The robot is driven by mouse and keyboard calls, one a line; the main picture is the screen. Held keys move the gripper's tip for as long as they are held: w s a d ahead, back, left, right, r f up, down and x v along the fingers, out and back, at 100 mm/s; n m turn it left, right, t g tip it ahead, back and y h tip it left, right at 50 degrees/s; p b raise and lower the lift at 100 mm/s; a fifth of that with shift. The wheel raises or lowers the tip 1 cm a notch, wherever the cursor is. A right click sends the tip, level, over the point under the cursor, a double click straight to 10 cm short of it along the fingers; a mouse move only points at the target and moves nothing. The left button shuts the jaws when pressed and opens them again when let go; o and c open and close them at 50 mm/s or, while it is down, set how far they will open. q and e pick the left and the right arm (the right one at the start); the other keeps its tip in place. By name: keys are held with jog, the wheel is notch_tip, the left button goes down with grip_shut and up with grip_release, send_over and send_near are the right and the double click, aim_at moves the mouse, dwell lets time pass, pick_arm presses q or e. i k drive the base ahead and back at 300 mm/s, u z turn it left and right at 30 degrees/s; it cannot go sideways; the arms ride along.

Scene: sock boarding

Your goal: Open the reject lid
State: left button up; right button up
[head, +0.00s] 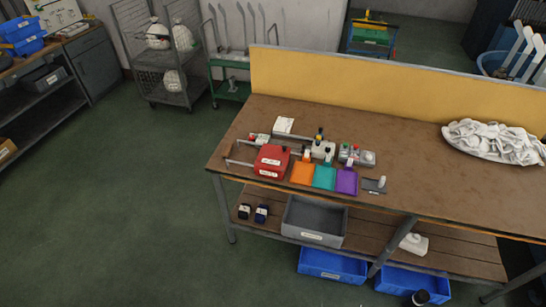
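A red box (271,161) with white labels sits near the left end of the wooden workbench (415,196). It is the likely reject box; its labels are too small to read. Its top looks covered, but I cannot tell the lid's edge from the body. Neither of my grippers is in the head view.
Right of the red box lie orange (303,173), teal (324,177) and purple (346,181) trays, with small devices behind. White cloth (492,141) is heaped at the right. A yellow panel (395,90) backs the bench. Green floor (130,190) is clear at left.

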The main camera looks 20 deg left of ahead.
aim_at(271, 156)
jog(key=z, duration=0.05)
jog(key=k, duration=1.15)
jog(key=u, duration=1)
jog(key=i, duration=1.1)
jog(key=z, duration=0.4)
